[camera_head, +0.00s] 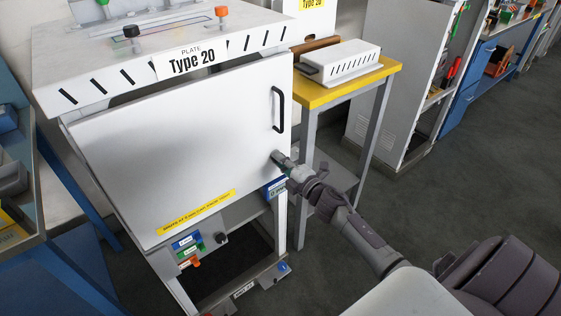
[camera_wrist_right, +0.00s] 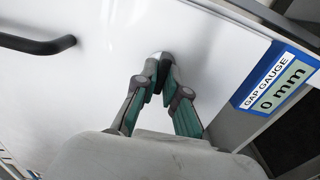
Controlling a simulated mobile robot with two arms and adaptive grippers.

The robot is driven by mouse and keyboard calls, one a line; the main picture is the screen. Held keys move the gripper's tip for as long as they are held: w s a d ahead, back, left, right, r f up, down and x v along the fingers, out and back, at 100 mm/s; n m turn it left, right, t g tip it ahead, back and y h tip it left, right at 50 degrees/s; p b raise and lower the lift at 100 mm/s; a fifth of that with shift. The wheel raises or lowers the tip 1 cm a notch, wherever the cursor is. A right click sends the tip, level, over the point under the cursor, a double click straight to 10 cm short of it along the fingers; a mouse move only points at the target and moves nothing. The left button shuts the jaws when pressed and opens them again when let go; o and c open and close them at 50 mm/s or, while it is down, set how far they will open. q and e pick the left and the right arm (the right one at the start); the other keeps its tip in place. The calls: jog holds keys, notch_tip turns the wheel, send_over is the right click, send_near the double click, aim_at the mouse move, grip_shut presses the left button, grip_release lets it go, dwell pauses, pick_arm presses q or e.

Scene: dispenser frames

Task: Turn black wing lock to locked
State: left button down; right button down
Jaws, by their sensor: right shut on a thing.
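The white door (camera_head: 180,140) of the Type 20 dispenser is closed, with a black bar handle (camera_head: 278,109) near its right edge. My right gripper (camera_head: 279,158) reaches the door's face below that handle, near the right edge. In the right wrist view the gripper (camera_wrist_right: 161,62) has its green-padded fingers drawn together at the white door panel (camera_wrist_right: 100,85). It is shut on the black wing lock, which the fingers hide almost wholly, so its angle cannot be told. My left gripper is not in view.
A gap gauge (camera_wrist_right: 275,80) reading 0 mm sits beside the door edge. Below the door are coloured labels and a black knob (camera_head: 222,238). A yellow-topped table (camera_head: 330,92) with a white box (camera_head: 345,62) stands at the right. Open floor lies beyond my arm.

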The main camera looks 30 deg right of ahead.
jog(key=c, duration=1.2)
grip_release()
jog(key=shift+c, duration=0.2)
jog(key=s, duration=1.2)
jog(key=shift+d, duration=0.45)
